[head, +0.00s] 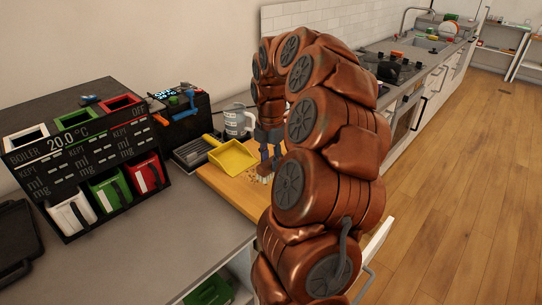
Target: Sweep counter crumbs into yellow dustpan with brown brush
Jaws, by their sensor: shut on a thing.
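The yellow dustpan (233,158) lies on a wooden board (232,187) on the counter. Its handle points up and left. My gripper (268,160) points down just right of the dustpan. It is shut on the brown brush (265,171), whose pale bristles are low over the board or touching it; I cannot tell which. A few small brown crumbs (252,174) show on the board between brush and dustpan. My arm hides the right part of the board and any crumbs there.
A black rack (85,150) with red, green and white containers stands at left. The front left counter (165,245) is clear. A stove and sink lie farther back at right.

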